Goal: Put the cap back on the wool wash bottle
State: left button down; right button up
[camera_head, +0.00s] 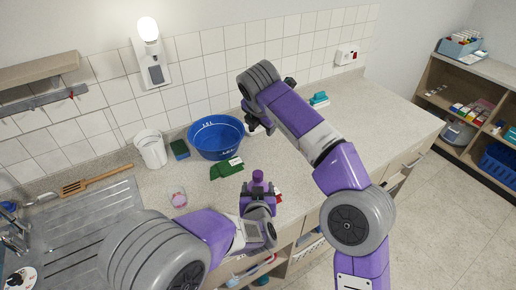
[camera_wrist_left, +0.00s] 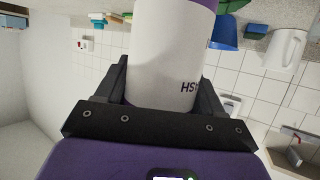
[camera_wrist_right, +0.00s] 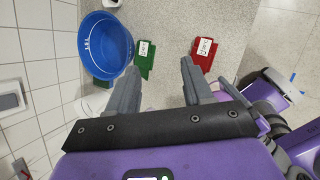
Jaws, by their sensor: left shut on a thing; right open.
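The wool wash bottle, white with purple parts and part of a printed word, fills the middle of the left wrist view (camera_wrist_left: 170,55). Its purple top (camera_head: 258,177) shows in the head view near the counter's front edge. My left gripper (camera_head: 258,207) is shut around the bottle, which looks upright. My right gripper (camera_head: 262,124) is open, beyond the bottle and right of the blue basin; its fingers are empty in the right wrist view (camera_wrist_right: 158,75). I cannot make out a separate cap; whether the bottle's purple top includes one is unclear.
The blue basin (camera_head: 215,137) stands near the tiled wall, with a white jug (camera_head: 151,149) to its left. A green labelled item (camera_head: 227,168) and a red labelled item (camera_wrist_right: 206,53) lie on the counter. The right counter is mostly clear.

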jog(key=w+a+r+n+t, duration=0.2)
jog(key=w+r+n+t, duration=0.7)
jog(key=r, duration=0.5)
jog(key=s+a+r+n+y, duration=0.1)
jog(key=a+r+n+y, duration=0.3)
jog(key=a+n+y, duration=0.45)
jog(key=s+a+r+n+y, duration=0.25)
jog(key=r+n+y, duration=0.2)
jog(key=n, duration=0.65)
jog(key=s+a+f+n+g+h, duration=0.1)
jog(key=s+a+f+n+g, duration=0.1)
jog(key=s+f+n+g, duration=0.4)
jog(key=s+a+f+n+g, duration=0.2)
jog(key=a+f+n+g, duration=0.15)
jog(key=f+n, duration=0.55)
jog(key=s+d+f+n+g+h, duration=0.1)
jog(key=s+d+f+n+h, duration=0.1)
jog(key=d, duration=0.3)
jog(key=s+d+f+n+g+h, duration=0.2)
jog(key=s+d+n+h, duration=0.1)
jog(key=d+h, duration=0.2)
jog(key=s+d+f+n+g+h, duration=0.2)
jog(key=s+d+h, duration=0.1)
jog(key=d, duration=0.4)
jog(key=shift+s+d+f+g+h, duration=0.15)
jog(key=shift+f+g+h, duration=0.2)
jog(key=shift+h, duration=0.35)
